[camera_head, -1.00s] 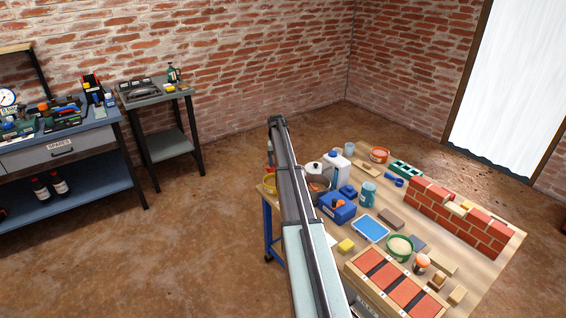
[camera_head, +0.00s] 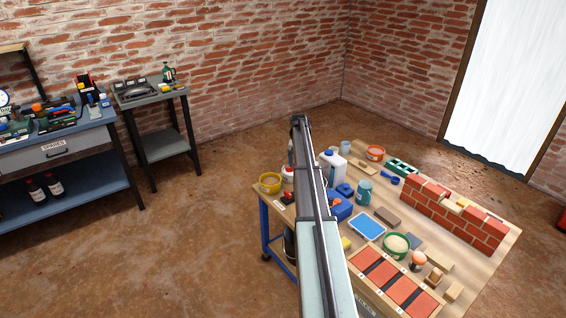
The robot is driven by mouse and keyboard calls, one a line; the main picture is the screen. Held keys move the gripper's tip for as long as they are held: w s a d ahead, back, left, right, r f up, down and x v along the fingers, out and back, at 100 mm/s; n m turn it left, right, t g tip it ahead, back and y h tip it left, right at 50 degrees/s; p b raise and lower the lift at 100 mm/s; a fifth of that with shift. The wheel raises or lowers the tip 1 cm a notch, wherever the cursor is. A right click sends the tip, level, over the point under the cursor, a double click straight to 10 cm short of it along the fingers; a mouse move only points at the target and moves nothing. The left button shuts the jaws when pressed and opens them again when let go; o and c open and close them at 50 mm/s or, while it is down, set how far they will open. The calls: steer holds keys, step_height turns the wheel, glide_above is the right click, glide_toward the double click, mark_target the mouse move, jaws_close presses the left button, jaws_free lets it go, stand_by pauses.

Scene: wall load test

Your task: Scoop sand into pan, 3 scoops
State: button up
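A green bowl (camera_head: 397,256) holding pale, sand-like grains stands near the front right of the workbench. A yellow bowl (camera_head: 268,189) with tan contents stands at the back left corner. Which of these holds the task's sand I cannot tell. A flat blue tray (camera_head: 367,228) lies mid-bench; whether it is the pan is unclear. A blue tool (camera_head: 393,181), perhaps a scoop, lies near the brick wall's left end. My arm crosses the middle of the view over the bench and hides part of it. My gripper cannot be made out.
A low brick wall (camera_head: 452,217) stands along the right of the bench (camera_head: 481,265). A white jug (camera_head: 334,170), a blue can (camera_head: 364,192) and an orange tub (camera_head: 375,153) crowd the back. A side table (camera_head: 165,145) stands left.

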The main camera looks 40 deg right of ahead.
steer(key=s+d+r+m, duration=0.1)
steer(key=s+d+m, duration=0.15)
steer(key=s, duration=0.35)
steer(key=s+d+m, duration=0.1)
steer(key=s+d, duration=0.3)
steer(key=s, duration=0.2)
steer(key=w+g+h, duration=0.1)
steer(key=g, duration=0.2)
steer(key=w+a+g+h, duration=0.1)
steer(key=w+g+h, duration=0.1)
steer(key=g, duration=0.1)
steer(key=w+a+f+g+h, duration=0.1)
steer(key=w+g+h, duration=0.1)
steer(key=g, duration=0.1)
steer(key=shift+a+g, duration=0.2)
steer(key=shift+g, duration=0.2)
stand_by(0.7)
step_height(320, 180, up, 4)
steer(key=shift+f, duration=0.1)
stand_by(0.6)
